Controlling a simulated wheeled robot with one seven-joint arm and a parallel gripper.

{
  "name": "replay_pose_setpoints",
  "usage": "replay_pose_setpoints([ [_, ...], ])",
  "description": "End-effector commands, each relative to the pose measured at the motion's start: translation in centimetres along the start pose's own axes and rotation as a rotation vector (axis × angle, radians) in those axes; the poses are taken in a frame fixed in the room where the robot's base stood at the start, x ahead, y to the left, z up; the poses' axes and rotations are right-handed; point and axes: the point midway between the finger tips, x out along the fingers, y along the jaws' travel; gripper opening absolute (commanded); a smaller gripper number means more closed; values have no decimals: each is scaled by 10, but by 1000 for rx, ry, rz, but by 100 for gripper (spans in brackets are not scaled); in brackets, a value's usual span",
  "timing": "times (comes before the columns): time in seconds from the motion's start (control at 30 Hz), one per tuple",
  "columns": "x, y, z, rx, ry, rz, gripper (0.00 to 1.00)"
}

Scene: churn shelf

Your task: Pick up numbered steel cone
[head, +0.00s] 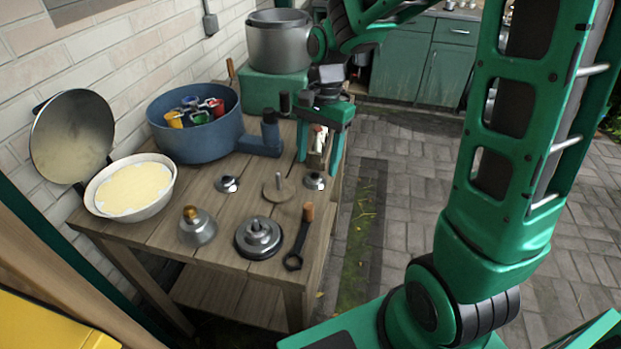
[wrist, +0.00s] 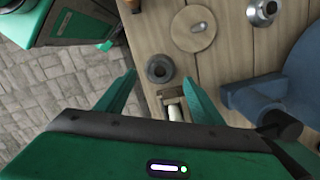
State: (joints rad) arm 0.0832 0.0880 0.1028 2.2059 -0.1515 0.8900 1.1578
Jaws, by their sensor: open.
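A steel cone with a brass-coloured top (head: 197,229) stands upright on the front left of the wooden table; I cannot make out a number on it. A stepped steel piece on a dark base (head: 258,239) stands to its right. My gripper (head: 320,158) is open, pointing down near the table's right edge, well behind and to the right of the cone. In the wrist view my gripper (wrist: 160,88) has its fingers spread around a small white and brown item (wrist: 172,104), with no contact visible. I cannot make out the brass-topped cone in the wrist view.
Small steel pieces (head: 227,184) (head: 315,181), a disc with a peg (head: 279,189) and a wooden-handled ring tool (head: 299,240) lie nearby. A blue pot with coloured cups (head: 195,142), a cream-filled bowl (head: 130,189) and a steel pot (head: 279,45) stand behind or left.

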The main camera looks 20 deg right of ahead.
Motion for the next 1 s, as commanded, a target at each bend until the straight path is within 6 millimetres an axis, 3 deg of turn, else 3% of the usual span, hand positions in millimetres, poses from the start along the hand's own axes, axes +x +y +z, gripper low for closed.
replay_pose_setpoints([
  [0.23,34,-1,1,0,-2,3,61],
  [0.57,39,-1,1,0,0,1,61],
  [0.73,39,-1,1,0,0,1,21],
  [1.0,39,-1,1,-1,-1,1,18],
])
